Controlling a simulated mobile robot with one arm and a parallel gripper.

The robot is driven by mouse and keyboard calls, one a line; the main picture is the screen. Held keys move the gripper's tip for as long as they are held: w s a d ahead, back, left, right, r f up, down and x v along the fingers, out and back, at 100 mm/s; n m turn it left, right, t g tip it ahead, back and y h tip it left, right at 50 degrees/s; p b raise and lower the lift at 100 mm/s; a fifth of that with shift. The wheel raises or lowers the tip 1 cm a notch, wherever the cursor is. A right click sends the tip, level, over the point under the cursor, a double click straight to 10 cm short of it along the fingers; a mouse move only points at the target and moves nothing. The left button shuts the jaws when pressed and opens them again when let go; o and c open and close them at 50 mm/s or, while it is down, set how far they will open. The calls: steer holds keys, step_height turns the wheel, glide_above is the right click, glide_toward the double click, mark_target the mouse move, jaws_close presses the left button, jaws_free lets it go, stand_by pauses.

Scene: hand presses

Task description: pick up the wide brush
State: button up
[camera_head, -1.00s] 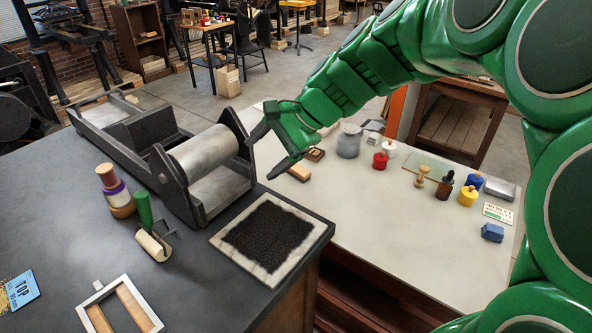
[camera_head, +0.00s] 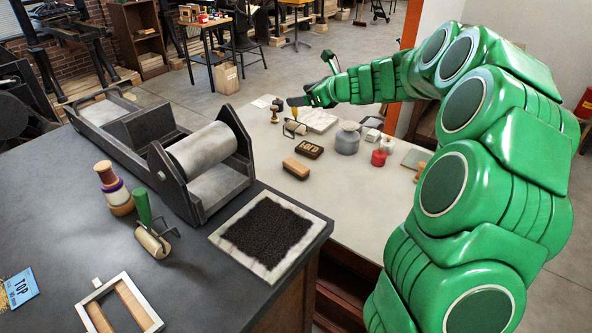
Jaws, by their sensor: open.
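My gripper (camera_head: 311,79) is open and empty at the far end of the light table (camera_head: 352,192). One finger points left and the other points up. It is above and behind a small roller with a yellow handle (camera_head: 294,126) and a white slab (camera_head: 318,121). A tan block (camera_head: 296,167) lies nearer on the same table, apart from the gripper; it may be the wide brush, but bristles cannot be made out. A dark brown piece with tan marks (camera_head: 309,150) lies just behind it.
A grey jar (camera_head: 347,139) and red pot (camera_head: 379,158) stand right of the tan block. A small stamp (camera_head: 274,115) stands at the far left. The dark counter (camera_head: 190,270) holds a press with a metal cylinder (camera_head: 207,151) and a black inked slab (camera_head: 268,238). The table's near part is bare.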

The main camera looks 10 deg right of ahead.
steer(key=w+d+f+m+t, duration=0.1)
steer(key=w+d+f+m, duration=0.2)
steer(key=d, duration=0.1)
glide_toward(301, 168)
steer(key=shift+n+h, duration=0.3)
steer(key=shift+h, duration=0.1)
steer(key=w+a, duration=0.3)
steer(key=shift+w+f, duration=0.25)
steer(key=shift+f, duration=0.1)
steer(key=shift+f+x, duration=0.15)
steer(key=shift+x, duration=1.4)
steer(key=shift+f+x, duration=0.2)
steer(key=shift+x, duration=1.4)
steer(key=shift+w+a+f, duration=0.15)
steer(key=shift+w+a, duration=0.15)
steer(key=shift+w, duration=0.2)
steer(key=c, duration=1.1)
